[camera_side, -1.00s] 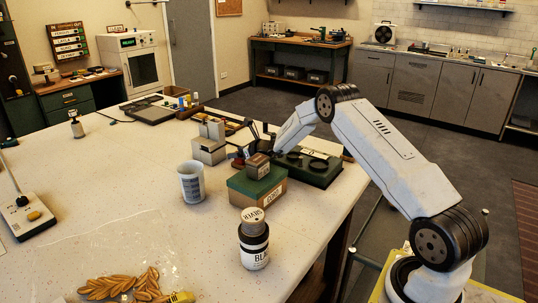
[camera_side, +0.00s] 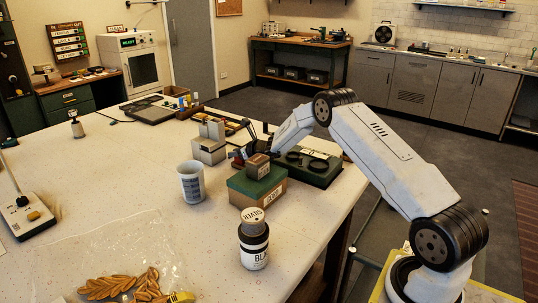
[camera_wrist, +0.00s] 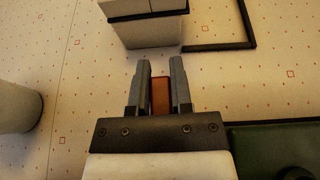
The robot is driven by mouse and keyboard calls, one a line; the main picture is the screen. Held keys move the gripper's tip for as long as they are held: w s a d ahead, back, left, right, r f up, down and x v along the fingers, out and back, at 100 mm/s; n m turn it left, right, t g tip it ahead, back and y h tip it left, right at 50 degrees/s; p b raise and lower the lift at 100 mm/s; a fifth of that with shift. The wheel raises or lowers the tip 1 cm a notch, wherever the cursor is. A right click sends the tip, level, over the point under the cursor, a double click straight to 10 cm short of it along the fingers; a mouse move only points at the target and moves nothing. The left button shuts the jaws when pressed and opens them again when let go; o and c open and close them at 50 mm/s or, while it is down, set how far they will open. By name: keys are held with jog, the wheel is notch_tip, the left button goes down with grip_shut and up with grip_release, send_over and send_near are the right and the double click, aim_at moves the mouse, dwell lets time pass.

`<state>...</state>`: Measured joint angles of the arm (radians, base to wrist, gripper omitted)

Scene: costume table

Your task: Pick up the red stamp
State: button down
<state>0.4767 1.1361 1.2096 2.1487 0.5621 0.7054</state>
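In the wrist view, the red stamp (camera_wrist: 160,98) shows as a reddish-brown block between the two fingers of my gripper (camera_wrist: 160,72). It fills the narrow gap between them, and the fingers look shut on it. Its lower part is hidden. In the side view, my gripper (camera_side: 250,148) is low over the table, behind the small brown box on the green-lidded box. The stamp is mostly hidden there, with only a small dark red patch showing.
A green-lidded box (camera_side: 243,187) stands in front of my gripper, a dark green tray (camera_side: 318,172) to its right and grey blocks (camera_side: 208,152) to its left. A white cup (camera_side: 191,184) and a labelled jar (camera_side: 254,246) stand nearer.

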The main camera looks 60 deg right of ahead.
jog(key=shift+r, duration=0.1)
dwell(0.3)
jog(key=shift+r, duration=4.95)
